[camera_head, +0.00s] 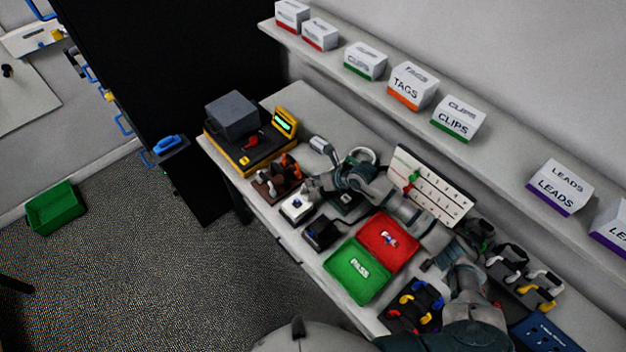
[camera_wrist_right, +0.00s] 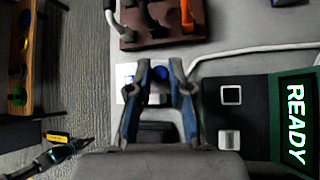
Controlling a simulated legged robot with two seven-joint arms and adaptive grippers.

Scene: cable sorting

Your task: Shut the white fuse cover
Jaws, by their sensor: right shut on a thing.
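The white fuse unit (camera_head: 296,209) is a small white box with a blue part on the near row of the bench. My left gripper is not in view.
A brown rack (camera_head: 277,182) with cables stands just behind the white unit. A dark READY box (camera_wrist_right: 255,115) is beside it. A black box (camera_head: 321,233), a green PASS tray (camera_head: 340,280) and a red FAIL tray (camera_head: 403,247) lie to the right.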

